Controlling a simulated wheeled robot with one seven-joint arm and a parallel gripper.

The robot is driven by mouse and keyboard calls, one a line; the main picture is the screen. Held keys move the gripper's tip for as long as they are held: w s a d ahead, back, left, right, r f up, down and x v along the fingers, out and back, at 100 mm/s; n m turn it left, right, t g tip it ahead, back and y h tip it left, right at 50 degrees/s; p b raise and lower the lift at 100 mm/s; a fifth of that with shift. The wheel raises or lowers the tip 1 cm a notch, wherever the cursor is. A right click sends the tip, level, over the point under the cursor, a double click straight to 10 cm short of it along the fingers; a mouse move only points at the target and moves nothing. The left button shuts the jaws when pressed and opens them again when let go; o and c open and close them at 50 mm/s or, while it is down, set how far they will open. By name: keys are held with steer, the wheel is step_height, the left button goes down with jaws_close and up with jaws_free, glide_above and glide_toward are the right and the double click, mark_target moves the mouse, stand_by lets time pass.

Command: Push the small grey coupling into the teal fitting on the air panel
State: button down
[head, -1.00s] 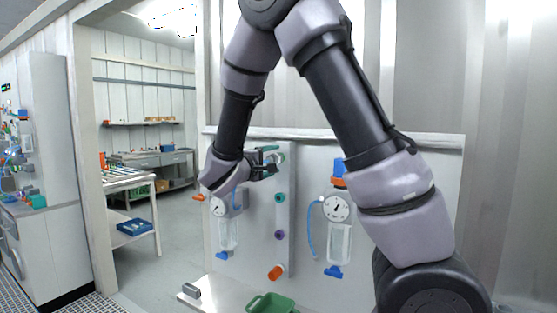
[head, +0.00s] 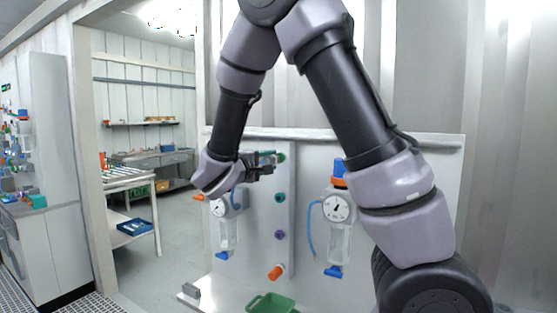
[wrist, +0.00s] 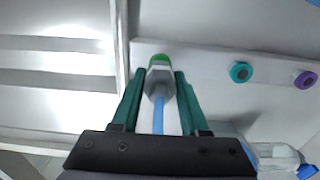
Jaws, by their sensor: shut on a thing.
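My gripper (wrist: 166,76) is shut on the small grey coupling (wrist: 158,84), its teal fingers on either side of it in the wrist view. A blue hose (wrist: 158,115) runs back from the coupling between the fingers. A green ring (wrist: 160,60) shows directly beyond the coupling's front end; whether they touch is unclear. The teal fitting (wrist: 240,72) on the air panel is to the right of the coupling, and shows in the head view (head: 280,198) below my gripper (head: 274,157). In the head view the coupling is too small to make out.
A purple fitting (wrist: 305,80) lies beyond the teal one on the same strip. Gauge units with clear bowls (head: 338,240) hang on the panel. A green bin (head: 270,304) and a grey block (head: 190,291) are on the ledge below.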

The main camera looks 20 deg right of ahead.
mark_target(265, 162)
steer(key=shift+v, duration=2.1)
